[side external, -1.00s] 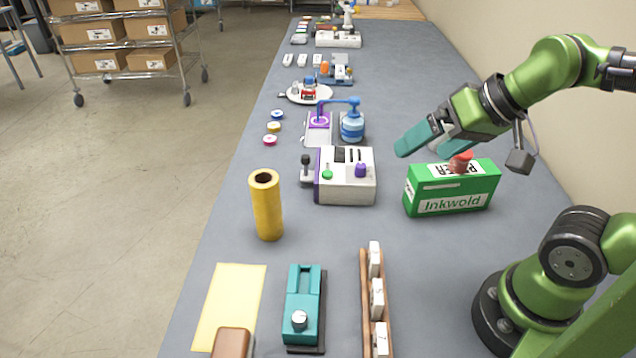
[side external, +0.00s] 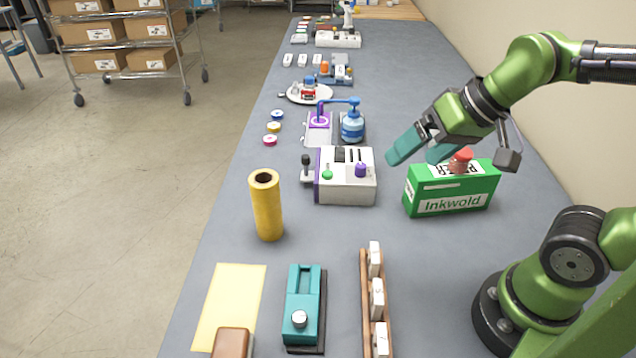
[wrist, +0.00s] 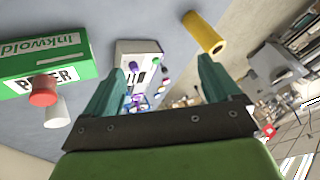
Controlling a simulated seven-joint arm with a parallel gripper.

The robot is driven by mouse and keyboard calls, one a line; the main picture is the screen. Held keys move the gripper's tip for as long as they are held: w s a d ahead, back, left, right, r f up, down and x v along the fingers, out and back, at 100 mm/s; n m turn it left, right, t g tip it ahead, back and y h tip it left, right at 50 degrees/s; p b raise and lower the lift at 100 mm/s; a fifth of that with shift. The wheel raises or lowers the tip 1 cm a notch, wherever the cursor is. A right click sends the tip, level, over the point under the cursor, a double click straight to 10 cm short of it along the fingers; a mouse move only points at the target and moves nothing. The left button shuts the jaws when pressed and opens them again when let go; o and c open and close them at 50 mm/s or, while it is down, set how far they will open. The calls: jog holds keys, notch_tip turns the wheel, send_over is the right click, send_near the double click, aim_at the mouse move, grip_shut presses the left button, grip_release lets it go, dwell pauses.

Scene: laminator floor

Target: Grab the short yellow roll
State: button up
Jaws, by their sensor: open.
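A yellow roll (side external: 267,210) stands upright on the grey table at the left, with a dark hole in its top. It also shows in the wrist view (wrist: 206,35), at the top right beyond one finger. A much smaller, flat yellow roll (side external: 274,127) lies farther back between a blue one and a pink one.
The green box (side external: 452,190) has a red-topped object (side external: 461,161) on it, close to my gripper. A white and purple machine (side external: 346,180) stands between box and tall roll. A teal device (side external: 303,305), wooden rack (side external: 377,310) and yellow sheet (side external: 230,300) lie in front.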

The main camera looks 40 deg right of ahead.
jog(key=w+a+r+n+g, duration=0.1)
jog(key=w+a+n+g, duration=0.3)
jog(key=w, duration=0.7)
jog(key=m+g+h, duration=0.2)
send_over(266, 195)
jog(key=w+d, duration=0.2)
jog(key=f, duration=0.2)
jog(key=shift+d+f, duration=0.2)
jog(key=shift+f, duration=0.15)
jog(key=shift+m, duration=0.3)
jog(key=f, duration=0.9)
jog(key=a+f, duration=0.1)
jog(key=f, duration=0.4)
jog(key=shift+w+f, duration=0.1)
jog(key=shift+w, duration=0.15)
jog(key=c, duration=1.3)
jog(key=shift+c, duration=0.3)
jog(key=shift+r, duration=0.2)
